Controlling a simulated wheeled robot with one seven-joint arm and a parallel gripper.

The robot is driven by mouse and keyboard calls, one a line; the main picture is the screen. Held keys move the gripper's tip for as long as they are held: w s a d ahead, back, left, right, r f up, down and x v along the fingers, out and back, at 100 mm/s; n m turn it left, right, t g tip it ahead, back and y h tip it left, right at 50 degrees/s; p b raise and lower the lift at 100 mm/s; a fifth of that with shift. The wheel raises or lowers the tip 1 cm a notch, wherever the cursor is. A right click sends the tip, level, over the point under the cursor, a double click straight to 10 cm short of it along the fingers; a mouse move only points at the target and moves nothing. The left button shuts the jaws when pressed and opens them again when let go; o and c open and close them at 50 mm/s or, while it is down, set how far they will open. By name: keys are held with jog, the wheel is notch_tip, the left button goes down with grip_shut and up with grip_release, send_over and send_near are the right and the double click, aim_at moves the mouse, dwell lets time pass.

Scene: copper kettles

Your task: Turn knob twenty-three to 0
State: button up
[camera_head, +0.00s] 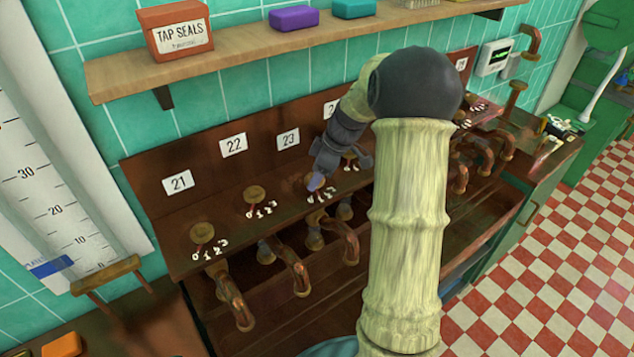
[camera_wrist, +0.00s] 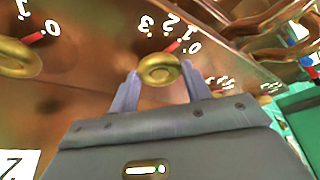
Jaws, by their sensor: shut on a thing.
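Knob twenty-three (camera_wrist: 158,71) is a round brass knob on the copper panel, with a red pointer and the white marks 0, 1, 2, 3 around it. In the wrist view its pointer (camera_wrist: 178,43) points at about the 1. My gripper (camera_wrist: 158,88) is shut on this knob, one finger on each side. In the head view my gripper (camera_head: 317,183) is at the knob below the number plate 23 (camera_head: 288,139), and mostly hides the knob there.
Knobs twenty-one (camera_head: 201,232) and twenty-two (camera_head: 255,194) stand to the left, and another knob (camera_head: 351,159) is close on the right. Copper taps (camera_head: 293,268) project below the panel. A wooden shelf (camera_head: 230,50) with boxes hangs above. Checkered floor lies at right.

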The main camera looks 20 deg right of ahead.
jog(key=m+h+b, duration=0.1)
jog(key=m+b, duration=0.1)
jog(key=m, duration=0.1)
jog(key=shift+a+f+t, duration=0.1)
jog(key=shift+t, duration=0.3)
jog(key=shift+s+m+t+h+b, duration=0.1)
jog(key=shift+m+t+h+b, duration=0.35)
jog(key=shift+m, duration=1.15)
jog(key=o, duration=1)
jog(key=v, duration=0.6)
jog(key=b+v, duration=0.1)
jog(key=v, duration=0.4)
jog(key=b+v, duration=0.1)
jog(key=v, duration=0.5)
jog(key=shift+a+r, duration=0.2)
jog(key=shift+r, duration=0.25)
jog(key=shift+a+g, duration=0.1)
jog(key=shift+g, duration=0.15)
